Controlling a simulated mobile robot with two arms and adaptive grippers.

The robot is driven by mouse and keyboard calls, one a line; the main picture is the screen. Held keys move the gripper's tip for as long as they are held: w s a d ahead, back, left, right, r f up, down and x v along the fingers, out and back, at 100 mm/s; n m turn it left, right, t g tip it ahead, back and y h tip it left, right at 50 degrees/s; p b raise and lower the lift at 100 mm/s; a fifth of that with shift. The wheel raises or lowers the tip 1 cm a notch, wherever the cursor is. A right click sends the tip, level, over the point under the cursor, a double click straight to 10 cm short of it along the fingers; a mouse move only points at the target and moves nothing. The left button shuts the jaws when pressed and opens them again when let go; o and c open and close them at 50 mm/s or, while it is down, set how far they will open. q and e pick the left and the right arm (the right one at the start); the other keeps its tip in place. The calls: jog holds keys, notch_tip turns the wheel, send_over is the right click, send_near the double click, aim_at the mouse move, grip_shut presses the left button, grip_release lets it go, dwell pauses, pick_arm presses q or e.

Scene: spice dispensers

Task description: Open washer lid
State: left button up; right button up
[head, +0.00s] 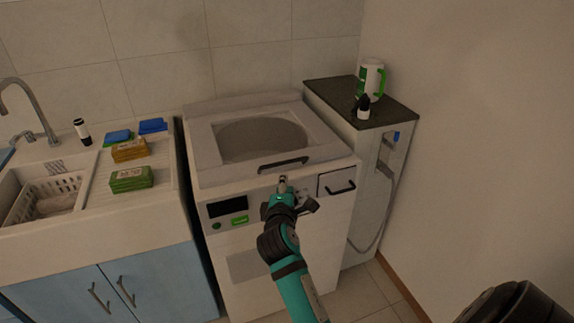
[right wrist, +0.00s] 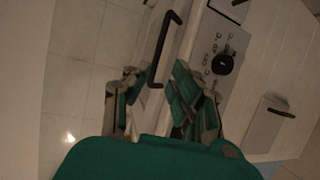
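The washer (head: 240,190) is a white top-loader. Its lid (head: 205,150) lies shut, with a large dark window in it. A black bar handle (head: 283,163) runs along the lid's front edge; the handle also shows in the right wrist view (right wrist: 160,48). My right gripper (head: 283,185) is just in front of and below the handle. In the right wrist view its two fingers (right wrist: 153,92) are apart, with the near end of the handle in line with the gap. I cannot tell whether they touch it. My left gripper is not in view.
A sink counter with a basket (head: 40,198) and sponges (head: 131,179) stands left of the washer. A knob (right wrist: 222,63) and detergent drawer (head: 338,185) are near the gripper.

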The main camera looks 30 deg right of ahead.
aim_at(286, 163)
jog(key=x, duration=1.4)
jog(key=shift+w, duration=0.2)
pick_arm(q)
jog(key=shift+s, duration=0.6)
pick_arm(e)
jog(key=shift+w+d, duration=0.1)
jog(key=shift+w, duration=0.1)
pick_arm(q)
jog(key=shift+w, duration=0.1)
pick_arm(e)
jog(key=shift+c, duration=0.4)
grip_shut()
